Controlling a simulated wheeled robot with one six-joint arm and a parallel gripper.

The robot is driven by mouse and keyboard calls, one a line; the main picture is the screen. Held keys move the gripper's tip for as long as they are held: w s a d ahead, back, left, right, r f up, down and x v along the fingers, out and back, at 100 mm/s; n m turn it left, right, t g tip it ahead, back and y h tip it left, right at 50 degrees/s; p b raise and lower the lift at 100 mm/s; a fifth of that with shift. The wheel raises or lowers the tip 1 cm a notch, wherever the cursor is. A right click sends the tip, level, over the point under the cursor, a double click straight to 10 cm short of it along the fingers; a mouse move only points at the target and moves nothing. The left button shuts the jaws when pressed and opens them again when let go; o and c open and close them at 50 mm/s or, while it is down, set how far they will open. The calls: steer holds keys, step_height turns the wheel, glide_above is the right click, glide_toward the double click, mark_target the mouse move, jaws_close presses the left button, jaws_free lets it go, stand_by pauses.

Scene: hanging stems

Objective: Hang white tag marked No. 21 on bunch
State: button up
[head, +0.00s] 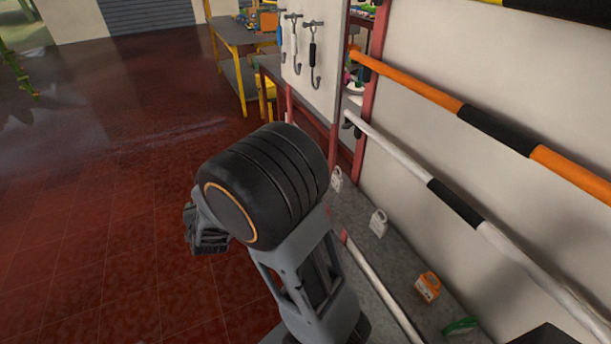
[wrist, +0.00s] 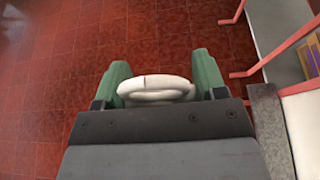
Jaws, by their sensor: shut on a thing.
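My gripper (wrist: 160,72) has its two green fingers shut on a white, rounded, ring-like piece (wrist: 155,92) in the wrist view. It looks like the top of a white tag. Its number does not show, and its lower part is hidden by the gripper body. In the head view the dark end of my arm (head: 207,236) is over the red floor, and the fingers and held piece cannot be made out. A green stem (head: 20,78) shows at the far left edge of the head view, and I cannot tell whether it is the bunch.
On the grey ledge at the right stand white tags (head: 378,223), an orange tag (head: 428,287) and a green tag (head: 461,326). A white panel with hooks (head: 315,55), a yellow-legged table (head: 240,65) and rails (head: 445,100) line the right and back.

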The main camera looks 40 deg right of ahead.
steer(key=s+d+m+g+h, duration=0.3)
steer(key=s+d+m+h, duration=0.1)
steer(key=d, duration=0.8)
steer(key=s+d+m+g+h, duration=0.2)
steer(key=s+d+m+h, duration=0.15)
steer(key=d, duration=0.75)
steer(key=s+d+m+g, duration=0.5)
steer(key=s, duration=0.5)
steer(key=s+d+m+g+h, duration=0.1)
steer(key=s+d+m+g, duration=0.4)
steer(key=s, duration=0.5)
steer(key=shift+s+f+g, duration=0.25)
steer(key=shift+f+g, duration=0.1)
steer(key=shift+g, duration=0.45)
steer(key=shift+d+h, duration=0.15)
steer(key=shift+h, duration=0.1)
